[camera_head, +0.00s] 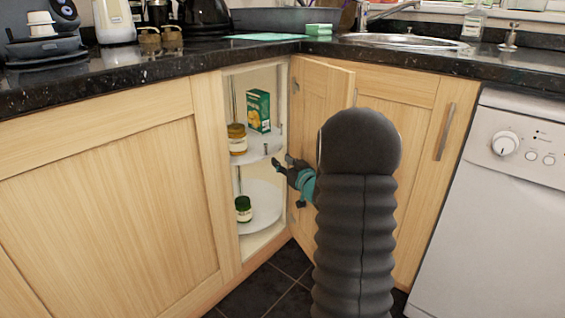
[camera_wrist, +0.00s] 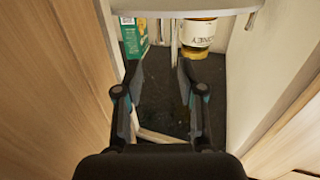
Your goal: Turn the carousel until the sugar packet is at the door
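The carousel stands in the open corner cabinet, with a white upper tray (camera_head: 262,148) and a white lower tray (camera_head: 264,207). The upper tray bears a honey jar (camera_head: 237,139) at its left front and a green box (camera_head: 258,111) behind it. A green-lidded jar (camera_head: 243,209) stands on the lower tray. I see no packet that I can tell is the sugar. My gripper (camera_head: 281,162) is open and empty in front of the opening, near the upper tray's height. In the wrist view its spread fingers (camera_wrist: 160,70) are below the tray edge (camera_wrist: 185,13), apart from the honey jar (camera_wrist: 199,34).
The cabinet door (camera_head: 318,100) stands open behind and right of my gripper. The cabinet's left panel (camera_head: 213,150) bounds the opening. A dark granite worktop (camera_head: 140,74) overhangs it. A white dishwasher (camera_head: 500,220) is at the right. Dark tiles (camera_head: 275,287) lie below.

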